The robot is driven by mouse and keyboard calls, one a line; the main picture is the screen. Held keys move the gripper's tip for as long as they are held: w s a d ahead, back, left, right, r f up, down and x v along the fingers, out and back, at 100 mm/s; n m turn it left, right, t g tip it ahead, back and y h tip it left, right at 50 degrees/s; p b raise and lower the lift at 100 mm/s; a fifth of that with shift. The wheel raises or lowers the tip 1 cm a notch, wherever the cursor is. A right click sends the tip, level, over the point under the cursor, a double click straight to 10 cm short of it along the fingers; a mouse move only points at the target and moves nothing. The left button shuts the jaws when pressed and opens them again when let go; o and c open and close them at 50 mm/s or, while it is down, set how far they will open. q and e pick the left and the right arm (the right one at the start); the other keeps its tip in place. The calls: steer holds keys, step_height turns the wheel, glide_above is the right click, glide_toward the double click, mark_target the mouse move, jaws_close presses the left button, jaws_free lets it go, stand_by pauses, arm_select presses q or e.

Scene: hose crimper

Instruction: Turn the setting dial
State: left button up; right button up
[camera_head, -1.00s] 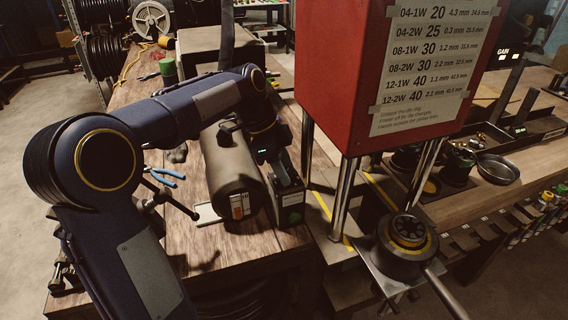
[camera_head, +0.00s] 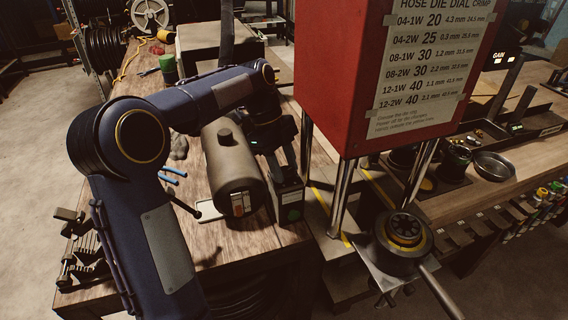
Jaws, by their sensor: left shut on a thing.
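My left arm reaches across the bench, and its gripper (camera_head: 284,166) is down at the small grey control box (camera_head: 290,196) with a green button, beside the dark cylindrical tank. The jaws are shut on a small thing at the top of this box. The wrist and shadow mostly hide it, and from its place I take it to be the setting dial. I cannot read its pointer or marks. The red crimper head (camera_head: 345,85) stands on steel posts just to the right and carries a chart of die and dial values. My right gripper is not in view.
The tank (camera_head: 232,172) stands close left of the gripper. A round black and yellow fitting (camera_head: 404,232) with a metal handle sits at the front right. A metal bowl (camera_head: 494,166) lies on the right bench. Blue-handled pliers (camera_head: 172,176) lie left of the tank.

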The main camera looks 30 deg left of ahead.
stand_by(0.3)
arm_select(q)
steer(key=o, duration=1)
steer(key=v, duration=0.7)
steer(key=shift+r, duration=0.4)
steer(key=shift+a, duration=0.15)
steer(key=s+d+f+n+t+y, duration=0.1)
steer(key=s+d+n+t, duration=0.15)
steer(key=s+n, duration=0.4)
steer(key=s+d+f+n+t, duration=0.1)
steer(key=s+d+n, duration=0.35)
steer(key=s, duration=0.25)
steer(key=s+d+f+n+t, duration=0.2)
steer(key=s+d+f+n, duration=0.2)
steer(key=s+f+n, duration=0.5)
steer(key=shift+s+f+n+t, duration=0.15)
steer(key=shift+s+n+t, duration=0.2)
steer(key=shift+s+n, duration=0.3)
